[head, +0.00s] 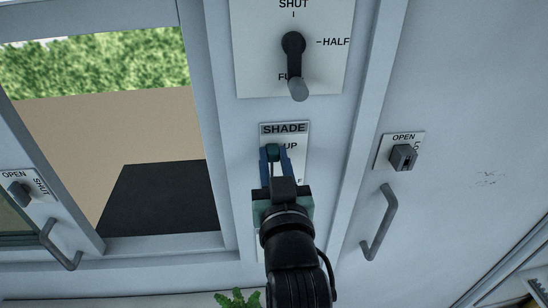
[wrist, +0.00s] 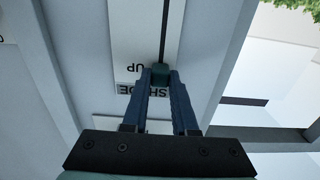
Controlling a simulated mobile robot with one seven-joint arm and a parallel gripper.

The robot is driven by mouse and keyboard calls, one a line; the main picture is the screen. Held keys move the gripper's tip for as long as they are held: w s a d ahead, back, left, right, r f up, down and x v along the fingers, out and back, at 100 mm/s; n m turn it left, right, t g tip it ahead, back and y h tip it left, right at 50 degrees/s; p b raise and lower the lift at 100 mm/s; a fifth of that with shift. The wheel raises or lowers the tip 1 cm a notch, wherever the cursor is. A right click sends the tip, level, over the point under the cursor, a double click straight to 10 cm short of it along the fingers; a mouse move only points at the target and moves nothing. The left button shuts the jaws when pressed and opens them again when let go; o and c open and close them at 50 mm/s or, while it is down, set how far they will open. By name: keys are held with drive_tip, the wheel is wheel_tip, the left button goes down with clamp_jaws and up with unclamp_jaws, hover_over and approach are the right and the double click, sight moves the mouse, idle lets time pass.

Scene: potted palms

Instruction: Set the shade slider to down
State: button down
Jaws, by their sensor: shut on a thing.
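The shade panel (head: 298,128) is a white plate labelled SHADE, with UP marked near its top. In the wrist view the plate (wrist: 130,40) appears upside down, with a dark slot running along it. The slider knob (wrist: 161,74) is a small dark green block at the UP end of the slot. My gripper (wrist: 160,82) is shut on the knob, with one blue finger on each side. In the head view my gripper (head: 273,155) covers much of the plate, so its lower labels are mostly hidden.
Above is a panel with a rotary lever (head: 297,75) marked SHUT and HALF. To the right are an OPEN latch (head: 403,157) and a grey handle (head: 379,222). Another latch (head: 19,194) and handle (head: 61,245) are at left. A green plant (head: 238,299) shows below.

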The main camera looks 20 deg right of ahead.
wheel_tip(320, 180, down, 19)
drive_tip(key=b, duration=1.4)
drive_tip(key=shift+r, duration=0.2)
drive_tip(key=shift+f, duration=0.1)
drive_tip(key=c, duration=0.9)
unclamp_jaws()
drive_tip(key=shift+c, duration=0.2)
drive_tip(key=shift+o, duration=1.3)
drive_tip(key=shift+s, duration=0.1)
drive_tip(key=b+v, duration=0.2)
drive_tip(key=v, duration=1)
drive_tip(key=shift+s+r+b, duration=0.2)
drive_tip(key=shift+s+b, duration=0.1)
drive_tip(key=shift+s, duration=0.1)
